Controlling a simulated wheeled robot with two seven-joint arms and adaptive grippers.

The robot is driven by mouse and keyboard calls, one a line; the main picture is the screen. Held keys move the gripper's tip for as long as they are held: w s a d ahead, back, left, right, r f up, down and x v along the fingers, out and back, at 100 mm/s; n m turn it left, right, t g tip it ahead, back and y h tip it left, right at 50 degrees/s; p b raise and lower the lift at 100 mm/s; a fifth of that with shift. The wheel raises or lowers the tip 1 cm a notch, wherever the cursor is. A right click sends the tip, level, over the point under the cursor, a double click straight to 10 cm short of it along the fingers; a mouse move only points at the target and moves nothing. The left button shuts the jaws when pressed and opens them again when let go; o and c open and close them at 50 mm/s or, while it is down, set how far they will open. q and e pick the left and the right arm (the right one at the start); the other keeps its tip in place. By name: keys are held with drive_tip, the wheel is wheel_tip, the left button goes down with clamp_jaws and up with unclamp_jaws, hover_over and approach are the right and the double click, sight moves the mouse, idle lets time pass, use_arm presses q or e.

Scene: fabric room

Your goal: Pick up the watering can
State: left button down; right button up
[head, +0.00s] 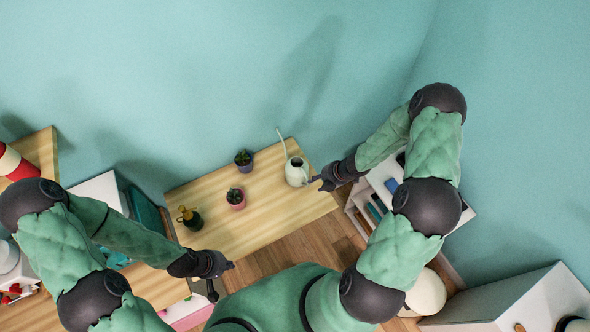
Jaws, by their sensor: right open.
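The watering can (296,172) is pale and cream-coloured, with a long thin spout pointing up and left. It stands upright near the right end of the wooden table (228,222). My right gripper (314,183) is open beside the can's right side, very close to it. I cannot tell whether the fingers touch the can or go around its handle. My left gripper (222,279) hangs in front of the table's lower left edge, away from the can. Its fingers are small and dark, and nothing shows between them.
A potted plant (236,198) in a pink pot and one in a dark pot (244,160) stand left of the can. A white shelf (378,190) stands close to the right. The table's middle front is bare.

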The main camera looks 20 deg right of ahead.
sight(308, 185)
drive_tip(key=shift+w+b+x, duration=0.15)
drive_tip(key=shift+x, duration=1.9)
drive_tip(key=shift+w+b+x, duration=0.1)
drive_tip(key=shift+b+x, duration=0.05)
drive_tip(key=shift+x, duration=1.85)
drive_tip(key=shift+s+a+r, duration=0.1)
drive_tip(key=shift+r, duration=0.1)
drive_tip(key=shift+c, duration=0.5)
clamp_jaws()
